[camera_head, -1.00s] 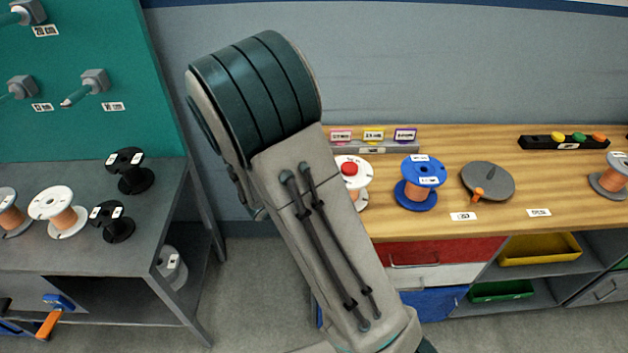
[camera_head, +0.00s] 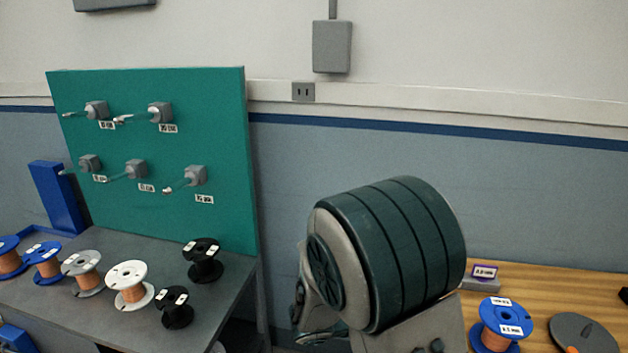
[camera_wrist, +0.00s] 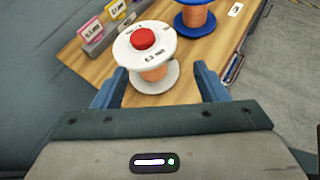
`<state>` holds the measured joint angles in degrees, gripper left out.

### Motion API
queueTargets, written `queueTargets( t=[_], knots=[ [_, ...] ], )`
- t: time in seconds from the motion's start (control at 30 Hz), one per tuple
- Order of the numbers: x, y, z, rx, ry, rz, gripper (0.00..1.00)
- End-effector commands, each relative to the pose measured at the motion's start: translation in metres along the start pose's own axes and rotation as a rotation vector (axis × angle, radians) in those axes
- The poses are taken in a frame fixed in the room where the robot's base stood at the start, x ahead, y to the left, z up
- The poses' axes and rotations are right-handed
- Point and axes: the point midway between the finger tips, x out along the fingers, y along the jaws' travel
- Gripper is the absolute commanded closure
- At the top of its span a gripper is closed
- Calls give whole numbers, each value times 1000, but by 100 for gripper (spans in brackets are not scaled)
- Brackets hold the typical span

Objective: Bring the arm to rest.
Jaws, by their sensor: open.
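My gripper (camera_wrist: 158,70) is open in the wrist view, its two blue fingers spread apart. A white spool (camera_wrist: 128,50) with copper-coloured wire and a red knob (camera_wrist: 143,39) on top stands upright on the wooden bench (camera_wrist: 101,70), showing between and beyond the fingers. I see nothing gripped. In the head view my bent arm fills the lower middle, and my gripper and the white spool with the red knob are out of sight.
A blue spool (camera_head: 500,318) and a grey disc (camera_head: 583,336) are on the wooden bench. At left, a grey table (camera_head: 228,292) holds several spools below a green board (camera_head: 215,120) with pegs. Coloured labels (camera_wrist: 91,28) stand beside the white spool.

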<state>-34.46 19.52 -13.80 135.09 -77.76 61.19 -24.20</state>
Motion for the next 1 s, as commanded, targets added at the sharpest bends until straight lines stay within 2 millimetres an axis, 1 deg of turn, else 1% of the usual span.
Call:
queueTargets(
  t=[0.03, 0.17, 0.2, 0.3, 0.43, 0.6, 0.73, 0.8, 0.9, 1.0],
  knots=[
    [0, -13, 8, 89, 39, -47, 34],
    [-5, -52, 21, 374, 165, -202, 34],
    [-9, -63, 23, 467, 205, -250, 34],
    [-22, -88, 27, 697, 302, -368, 34],
    [-44, -112, 30, 993, 424, -514, 34],
    [-79, -129, 34, 1371, 582, -686, 34],
    [-104, -133, 38, 1609, 689, -790, 34],
    [-115, -133, 41, 1703, 734, -832, 34],
    [-125, -133, 43, 1791, 779, -871, 34],
    [-129, -132, 45, 1833, 801, -891, 34]
  ],
)
